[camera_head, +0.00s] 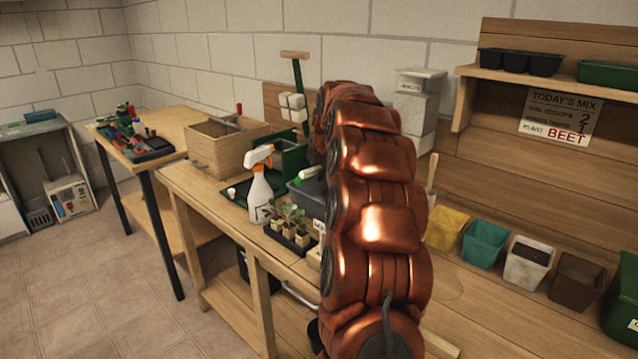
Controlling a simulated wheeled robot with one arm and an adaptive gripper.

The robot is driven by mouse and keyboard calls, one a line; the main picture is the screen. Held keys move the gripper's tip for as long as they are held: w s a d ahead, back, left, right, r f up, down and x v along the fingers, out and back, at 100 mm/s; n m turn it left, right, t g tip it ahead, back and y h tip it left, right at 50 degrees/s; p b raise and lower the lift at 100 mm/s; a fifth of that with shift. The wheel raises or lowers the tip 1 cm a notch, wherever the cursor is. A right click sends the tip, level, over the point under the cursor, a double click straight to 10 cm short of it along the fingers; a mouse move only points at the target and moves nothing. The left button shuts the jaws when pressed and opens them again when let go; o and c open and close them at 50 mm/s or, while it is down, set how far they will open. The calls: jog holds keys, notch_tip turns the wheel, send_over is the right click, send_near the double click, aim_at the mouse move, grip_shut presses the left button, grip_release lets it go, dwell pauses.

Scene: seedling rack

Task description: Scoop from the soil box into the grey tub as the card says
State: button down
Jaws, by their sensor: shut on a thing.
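The soil box (232,155) is a wooden box with dark soil inside, at the back left of the bench. The grey tub (304,203) stands on the bench in front of it, partly hidden by my copper-coloured arm. A green and white handle-like thing (308,173) shows over the tub; I cannot tell what it belongs to. The card (560,117) on the right back wall reads "TODAY'S MIX", soil scoops 2, a second scoops line with 1 that is too small to read fully, and plant BEET. My gripper is hidden behind my arm.
A spray bottle (260,188) and a tray of seedlings (290,236) stand near the tub. Coloured pots, including a yellow one (446,228) and a teal one (485,243), line the right. A side table (172,119) with tools stands left.

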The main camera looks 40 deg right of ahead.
jog(key=shift+r+t, duration=0.1)
jog(key=shift+t, duration=0.4)
jog(key=shift+m+t+b, duration=0.3)
jog(key=shift+b, duration=0.3)
jog(key=t+b, duration=0.1)
jog(key=b, duration=0.1)
jog(key=m+t+b, duration=0.1)
jog(key=b, duration=0.1)
jog(key=t+b, duration=0.1)
jog(key=b, duration=0.1)
jog(key=shift+s+d+r+m+y, duration=0.2)
jog(key=shift+s+d+m+y, duration=0.1)
jog(key=shift+d+m+y, duration=0.1)
jog(key=t+b, duration=0.1)
jog(key=b, duration=0.1)
jog(key=m+t+b, duration=0.1)
jog(key=b, duration=0.2)
jog(key=shift+s+d+r, duration=0.1)
jog(key=shift+s+r, duration=0.1)
jog(key=shift+r, duration=0.05)
jog(key=shift+d+r+m+t+b, duration=0.1)
jog(key=shift+r+m+t+b, duration=0.3)
jog(key=shift+b, duration=0.55)
jog(key=shift+s, duration=0.1)
jog(key=shift+f, duration=0.1)
